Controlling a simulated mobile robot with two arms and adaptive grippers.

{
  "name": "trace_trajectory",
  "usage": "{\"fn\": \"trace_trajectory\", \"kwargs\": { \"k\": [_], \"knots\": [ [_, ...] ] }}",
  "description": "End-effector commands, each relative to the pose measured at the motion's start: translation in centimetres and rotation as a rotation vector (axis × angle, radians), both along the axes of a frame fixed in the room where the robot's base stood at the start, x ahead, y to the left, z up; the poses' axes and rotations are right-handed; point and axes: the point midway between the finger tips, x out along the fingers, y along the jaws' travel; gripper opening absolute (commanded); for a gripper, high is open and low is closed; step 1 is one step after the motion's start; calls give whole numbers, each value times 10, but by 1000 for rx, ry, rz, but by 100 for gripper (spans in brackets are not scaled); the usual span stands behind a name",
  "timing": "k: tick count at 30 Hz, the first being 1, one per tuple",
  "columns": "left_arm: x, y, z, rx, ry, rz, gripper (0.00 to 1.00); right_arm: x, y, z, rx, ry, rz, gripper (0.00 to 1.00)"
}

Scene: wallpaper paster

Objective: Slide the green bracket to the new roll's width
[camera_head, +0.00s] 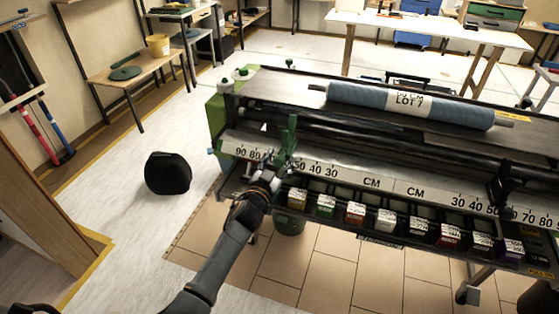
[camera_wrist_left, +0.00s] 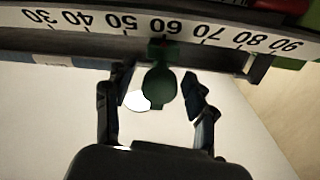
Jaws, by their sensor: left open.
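The green bracket (camera_head: 291,134) stands on the white CM scale (camera_head: 345,174) along the machine's front, left of its middle. In the left wrist view, the bracket's round green knob (camera_wrist_left: 160,88) hangs below the scale, near the 60 mark. My left gripper (camera_head: 277,167) is at the bracket. In its wrist view the fingers (camera_wrist_left: 157,79) are open, one on each side of the knob, with gaps visible. The blue roll (camera_head: 375,97), labelled LOT 7, lies across the top of the machine. My right gripper is not in view.
Several small coloured bins (camera_head: 356,213) hang below the scale. A black bracket (camera_head: 503,184) sits at the scale's right part. A dark bucket (camera_head: 289,221) stands under the machine. A black rounded object (camera_head: 168,173) is on the floor at left, with clear floor around it.

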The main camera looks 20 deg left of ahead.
Motion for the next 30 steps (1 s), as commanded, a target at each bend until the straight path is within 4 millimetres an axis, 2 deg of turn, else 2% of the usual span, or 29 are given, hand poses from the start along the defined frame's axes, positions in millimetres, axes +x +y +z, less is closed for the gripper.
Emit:
{"fn": "trace_trajectory", "kwargs": {
  "k": [2, 3, 9, 11, 17, 24, 30],
  "knots": [
    [0, 0, 0, 0, 0, 0, 55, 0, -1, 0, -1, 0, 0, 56],
    [0, 0, 0, -1, 0, 0, 51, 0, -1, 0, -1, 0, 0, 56],
    [0, 0, 0, -1, 0, 0, 11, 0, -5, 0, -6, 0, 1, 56],
    [0, 0, 0, -1, 0, 0, 0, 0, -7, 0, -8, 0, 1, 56],
    [-1, -3, -1, -2, 0, 0, 0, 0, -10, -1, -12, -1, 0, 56],
    [-2, -43, -2, -9, 0, -2, 0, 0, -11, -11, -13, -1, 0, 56],
    [-3, -52, -1, -2, 1, -2, 0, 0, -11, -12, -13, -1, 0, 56]
  ]
}}
